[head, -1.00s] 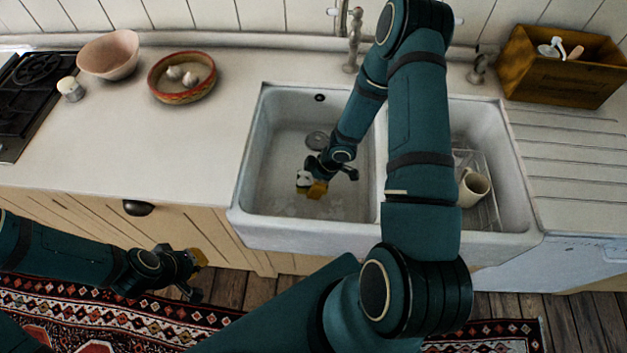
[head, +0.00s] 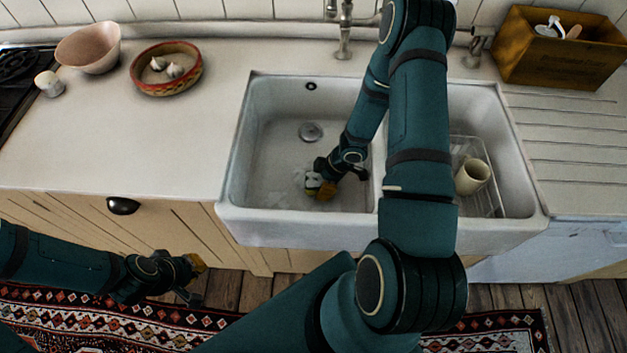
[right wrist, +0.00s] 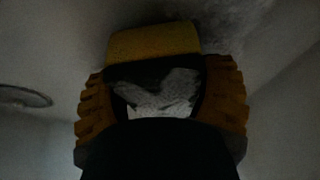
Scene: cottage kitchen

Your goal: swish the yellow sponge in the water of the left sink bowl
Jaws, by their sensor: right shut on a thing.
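The left sink bowl (head: 262,155) is white, with a round drain (head: 311,132) and pale foamy patches on its floor; the water level is hard to tell. My right gripper (head: 320,187) is low in this bowl, nearer its front and the divider than the drain. It is shut on the yellow sponge (right wrist: 155,41), which shows beyond the fingers in the right wrist view. A whitish patch shows between those fingers. In the head view the sponge is small and partly hidden by the gripper. My left gripper (head: 194,280) is open and empty, in front of the cabinets.
The divider and the right bowl, with a cream mug (head: 472,177) on a wire rack (head: 487,206), are right of my right gripper. A tap (head: 345,30) stands behind. A red-rimmed bowl (head: 166,85), pink bowl (head: 88,48) and wooden box (head: 560,48) stand on the counter.

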